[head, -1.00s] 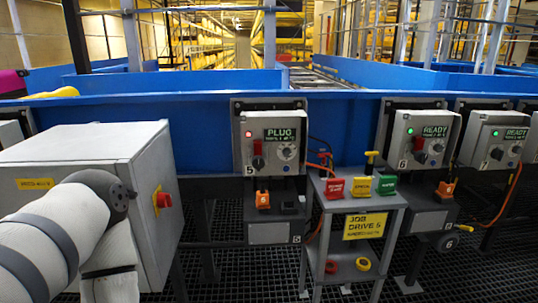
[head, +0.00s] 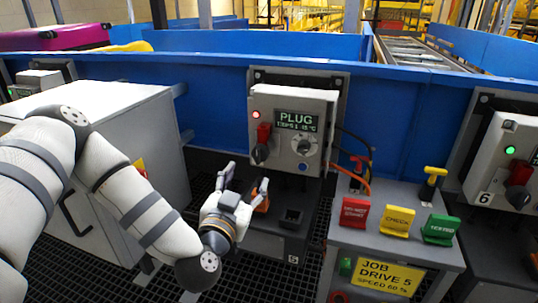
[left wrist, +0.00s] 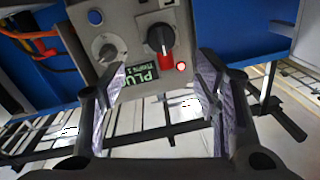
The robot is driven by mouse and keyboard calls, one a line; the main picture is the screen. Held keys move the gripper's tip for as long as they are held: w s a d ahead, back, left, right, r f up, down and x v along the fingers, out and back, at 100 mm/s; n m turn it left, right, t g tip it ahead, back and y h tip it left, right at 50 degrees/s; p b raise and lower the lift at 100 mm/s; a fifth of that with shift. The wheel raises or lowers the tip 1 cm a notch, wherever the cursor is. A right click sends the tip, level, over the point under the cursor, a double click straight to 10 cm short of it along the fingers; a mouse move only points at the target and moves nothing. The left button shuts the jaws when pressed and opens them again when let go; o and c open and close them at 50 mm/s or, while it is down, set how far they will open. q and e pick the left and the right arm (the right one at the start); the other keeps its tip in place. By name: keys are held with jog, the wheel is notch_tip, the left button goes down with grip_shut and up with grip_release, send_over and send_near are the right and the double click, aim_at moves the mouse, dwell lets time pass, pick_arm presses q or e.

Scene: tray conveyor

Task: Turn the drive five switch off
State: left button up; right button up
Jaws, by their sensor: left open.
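The drive five box (head: 290,115) is the grey unit in the middle of the head view, with a lit red lamp and a display reading PLUG. Its switch (head: 262,146) is a black knob with a red part above it, left of a grey dial (head: 304,145). My left gripper (head: 246,180) is open and empty, below and in front of the box, apart from the switch. In the left wrist view the box appears upside down; the switch (left wrist: 160,40) lies ahead, between and beyond the open fingers (left wrist: 161,75). My right gripper is out of view.
A stand right of the box holds red (head: 354,212), yellow (head: 397,221) and green (head: 439,229) tags and a JOB DRIVE 5 sign (head: 388,277). An orange cable (head: 350,175) runs from the box. A grey cabinet (head: 110,110) stands left. Box 6 (head: 500,165), green-lit, is right.

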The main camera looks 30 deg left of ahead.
aim_at(258, 156)
pick_arm(q)
jog(key=b+x, duration=0.1)
jog(key=x, duration=0.9)
jog(key=shift+w+a+f, duration=0.15)
jog(key=shift+f, duration=0.05)
jog(key=shift+w+r, duration=0.1)
jog(key=shift+w, duration=0.2)
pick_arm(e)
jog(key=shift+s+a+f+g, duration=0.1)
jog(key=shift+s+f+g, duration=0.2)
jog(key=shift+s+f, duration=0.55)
pick_arm(q)
jog(key=shift+c, duration=0.6)
jog(key=c, duration=1)
jog(key=shift+r, duration=0.1)
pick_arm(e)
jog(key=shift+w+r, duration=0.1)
